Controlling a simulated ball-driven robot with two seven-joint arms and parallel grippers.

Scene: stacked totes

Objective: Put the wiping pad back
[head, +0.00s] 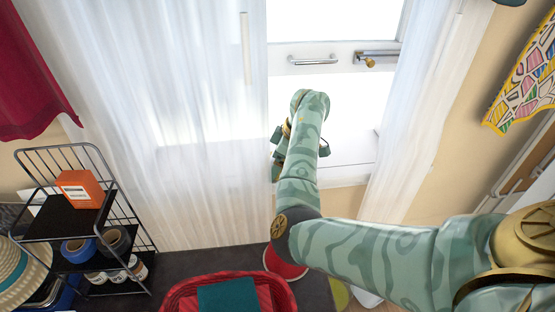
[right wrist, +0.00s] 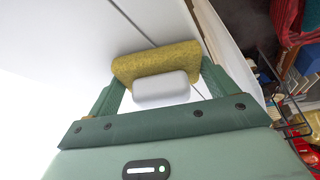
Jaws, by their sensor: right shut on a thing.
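My right arm reaches up from the right in the head view, and my right gripper (head: 279,160) is in front of the bright window, partly hidden by my own wrist. In the right wrist view my right gripper (right wrist: 160,83) is shut on the wiping pad. The pad has a mustard-yellow spongy layer (right wrist: 155,61) and a pale grey-white block (right wrist: 161,89) between the two green fingers. The yellow side faces away from my palm, close to a white surface; I cannot tell whether it touches. The pad is hidden in the head view. My left gripper is not in view.
White curtains (head: 190,100) hang either side of the window, which has a metal handle (head: 312,60). A black wire rack (head: 70,220) holding an orange box (head: 80,190) stands at left. A red basket (head: 180,290) with a teal cloth is at the bottom.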

